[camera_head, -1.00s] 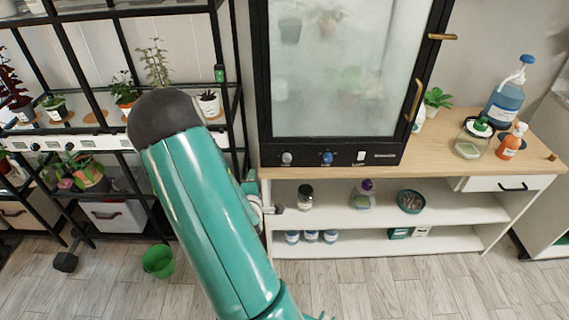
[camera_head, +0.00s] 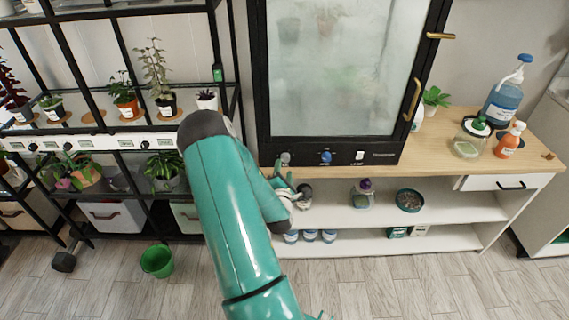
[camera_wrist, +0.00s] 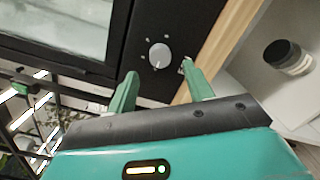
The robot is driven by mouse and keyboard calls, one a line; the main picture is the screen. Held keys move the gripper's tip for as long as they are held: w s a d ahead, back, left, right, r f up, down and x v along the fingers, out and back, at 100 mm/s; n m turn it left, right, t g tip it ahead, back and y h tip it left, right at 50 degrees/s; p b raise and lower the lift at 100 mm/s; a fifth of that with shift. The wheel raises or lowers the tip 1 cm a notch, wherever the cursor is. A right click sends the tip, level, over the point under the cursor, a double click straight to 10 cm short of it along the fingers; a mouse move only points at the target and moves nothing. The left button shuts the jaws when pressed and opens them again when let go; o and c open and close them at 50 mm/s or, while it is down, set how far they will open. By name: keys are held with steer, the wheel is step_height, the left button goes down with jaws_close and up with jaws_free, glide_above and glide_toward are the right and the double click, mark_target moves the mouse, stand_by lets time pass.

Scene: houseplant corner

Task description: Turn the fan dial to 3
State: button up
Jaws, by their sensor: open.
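The glass-fronted cabinet (camera_head: 345,70) has a black lower panel with a grey dial (camera_head: 285,158), a blue dial (camera_head: 326,157) and a white switch (camera_head: 360,155). I cannot read which label names the fan. In the wrist view the grey dial (camera_wrist: 159,55) is round and pale, with several small marks around it. My gripper (camera_head: 284,180) is just below the grey dial. In the wrist view its open green fingers (camera_wrist: 158,72) stand either side of the line to the dial, empty and apparently short of it. The dial's setting is too small to read.
The wooden counter edge (camera_head: 440,172) runs under the cabinet, close to my gripper. A dark-lidded jar (camera_head: 304,196) stands on the shelf below; it also shows in the wrist view (camera_wrist: 288,57). A black plant rack (camera_head: 235,110) stands left. A green bucket (camera_head: 157,261) sits on the floor.

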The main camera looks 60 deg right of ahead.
mark_target(285, 160)
steer(key=shift+x, duration=2.35)
steer(key=c, duration=1)
steer(key=shift+o, duration=0.2)
